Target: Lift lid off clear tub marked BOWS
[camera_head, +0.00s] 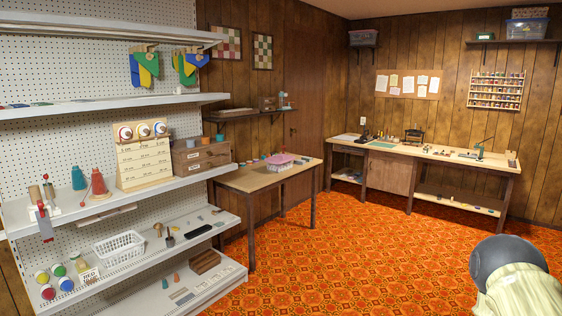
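No BOWS label is legible in the head view, so I cannot tell which container is the tub. A smaller bin with a dark reddish lid (363,38) sits on a short high shelf near the back corner. A small pale container with a pink top (280,163) stands on the wooden table in the middle. My gripper is not in view.
Pegboard shelves (95,202) with several goods fill the left. The wooden table (243,178) and a long workbench (455,160) stand along the walls. The orange patterned floor (360,240) is open. An unclear grey ball-and-cream form (512,270) fills the lower right.

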